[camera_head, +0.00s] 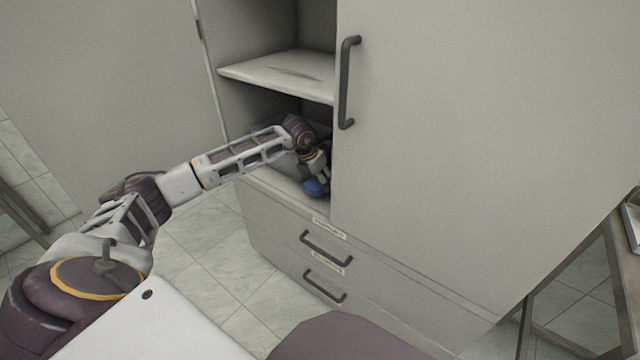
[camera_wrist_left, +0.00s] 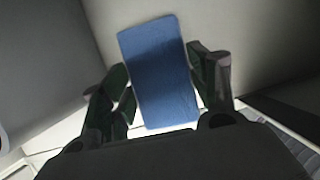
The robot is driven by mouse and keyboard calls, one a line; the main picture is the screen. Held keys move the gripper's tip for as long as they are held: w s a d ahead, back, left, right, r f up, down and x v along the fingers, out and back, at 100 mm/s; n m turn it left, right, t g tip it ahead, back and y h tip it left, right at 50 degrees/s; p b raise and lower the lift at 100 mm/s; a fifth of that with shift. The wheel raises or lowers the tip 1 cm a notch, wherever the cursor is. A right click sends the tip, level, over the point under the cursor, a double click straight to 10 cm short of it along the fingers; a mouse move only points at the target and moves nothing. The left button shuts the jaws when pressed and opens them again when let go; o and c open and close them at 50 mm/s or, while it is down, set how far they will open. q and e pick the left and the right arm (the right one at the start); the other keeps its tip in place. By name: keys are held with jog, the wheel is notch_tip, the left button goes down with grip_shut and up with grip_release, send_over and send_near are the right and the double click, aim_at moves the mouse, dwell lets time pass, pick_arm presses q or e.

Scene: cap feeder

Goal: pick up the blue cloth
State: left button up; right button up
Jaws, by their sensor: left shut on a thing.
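The blue cloth (camera_wrist_left: 158,72) is a flat rectangular piece between the fingers of my left gripper (camera_wrist_left: 160,95) in the left wrist view. My left gripper is shut on it. In the head view my left arm reaches into the open left side of the cabinet, and the cloth shows as a small blue patch (camera_head: 314,187) at the gripper (camera_head: 318,178), just over the lower compartment's floor. Whether the cloth touches that floor I cannot tell. My right gripper is not in view.
The closed right door (camera_head: 480,150) with a dark vertical handle (camera_head: 347,82) is close beside my left gripper. A shelf (camera_head: 285,72) lies above my forearm. Two drawers with handles (camera_head: 325,248) are below. A table (camera_head: 615,240) stands at the right edge.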

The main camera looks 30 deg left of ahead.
aim_at(316, 184)
pick_arm(q)
notch_tip(316, 184, up, 3)
jog(key=shift+s+r+p, duration=0.1)
jog(key=shift+p, duration=0.3)
jog(key=shift+s+a+f, duration=0.1)
jog(key=shift+s+f, duration=0.1)
jog(key=shift+s, duration=0.1)
jog(key=shift+s+a, duration=0.1)
jog(key=shift+s, duration=1.3)
jog(key=s+a+p, duration=0.1)
jog(key=s+p, duration=0.1)
jog(key=s, duration=1.4)
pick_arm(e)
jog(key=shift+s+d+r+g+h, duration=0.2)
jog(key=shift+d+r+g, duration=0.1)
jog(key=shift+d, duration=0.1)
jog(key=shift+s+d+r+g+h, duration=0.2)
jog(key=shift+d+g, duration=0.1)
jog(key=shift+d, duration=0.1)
